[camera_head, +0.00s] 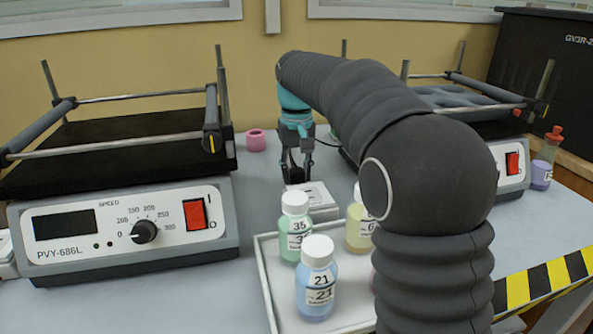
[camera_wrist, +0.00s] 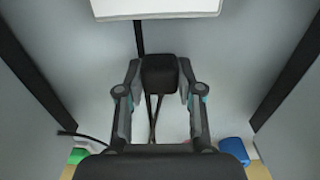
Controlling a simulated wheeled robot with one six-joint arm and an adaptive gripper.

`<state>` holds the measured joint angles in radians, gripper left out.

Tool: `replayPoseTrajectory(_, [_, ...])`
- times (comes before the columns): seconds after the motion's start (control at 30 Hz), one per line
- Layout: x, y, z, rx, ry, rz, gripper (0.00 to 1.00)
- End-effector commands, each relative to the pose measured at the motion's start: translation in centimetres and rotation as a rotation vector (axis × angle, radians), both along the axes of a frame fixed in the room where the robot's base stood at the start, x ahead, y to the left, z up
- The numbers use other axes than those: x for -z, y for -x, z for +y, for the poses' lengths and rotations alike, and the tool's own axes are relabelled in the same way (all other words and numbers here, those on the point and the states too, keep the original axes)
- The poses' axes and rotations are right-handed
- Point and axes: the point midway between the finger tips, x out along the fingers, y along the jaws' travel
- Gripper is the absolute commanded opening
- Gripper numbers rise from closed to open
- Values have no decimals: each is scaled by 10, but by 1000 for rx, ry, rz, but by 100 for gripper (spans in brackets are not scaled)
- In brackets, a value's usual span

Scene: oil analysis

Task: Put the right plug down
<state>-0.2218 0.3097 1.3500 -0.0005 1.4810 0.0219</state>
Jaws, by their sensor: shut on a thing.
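My gripper (camera_head: 297,172) hangs pointing down over the table between the two shakers, just behind a small white box (camera_head: 318,197). In the wrist view my gripper (camera_wrist: 160,82) is shut on a black block-shaped plug (camera_wrist: 160,72). The plug sits between both fingertips, and dark cable strands (camera_wrist: 154,118) run from it back toward my palm. The white box also shows in the wrist view (camera_wrist: 155,9), beyond the plug and apart from it. In the head view the plug is hard to tell from the dark fingers. I cannot tell whether the plug touches the table.
A left shaker (camera_head: 130,228) and a partly hidden right shaker (camera_head: 512,163) flank the space. A white tray (camera_head: 266,285) with several labelled bottles stands in front. A pink ring-like piece (camera_head: 256,140) lies near the wall. Blue (camera_wrist: 234,150) and green (camera_wrist: 78,155) items show near my palm.

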Motion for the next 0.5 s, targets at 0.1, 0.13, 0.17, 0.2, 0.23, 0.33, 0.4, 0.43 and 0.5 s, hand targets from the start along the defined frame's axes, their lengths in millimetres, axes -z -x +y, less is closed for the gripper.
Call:
replayPoseTrajectory(0.1, [4,0,0,0,0,0,0])
replayPoseTrajectory(0.13, [4,0,0,0,0,0,0])
replayPoseTrajectory(0.17, [5,0,0,0,0,0,0])
replayPoseTrajectory(0.2, [6,0,0,0,0,0,0])
replayPoseTrajectory(0.23, [7,0,0,0,0,0,0])
replayPoseTrajectory(0.33, [10,0,0,0,0,1,0])
replayPoseTrajectory(0.4, [10,0,0,0,0,0,0])
replayPoseTrajectory(0.43, [10,0,0,0,0,0,0])
replayPoseTrajectory(0.5, [10,0,0,0,0,1,51])
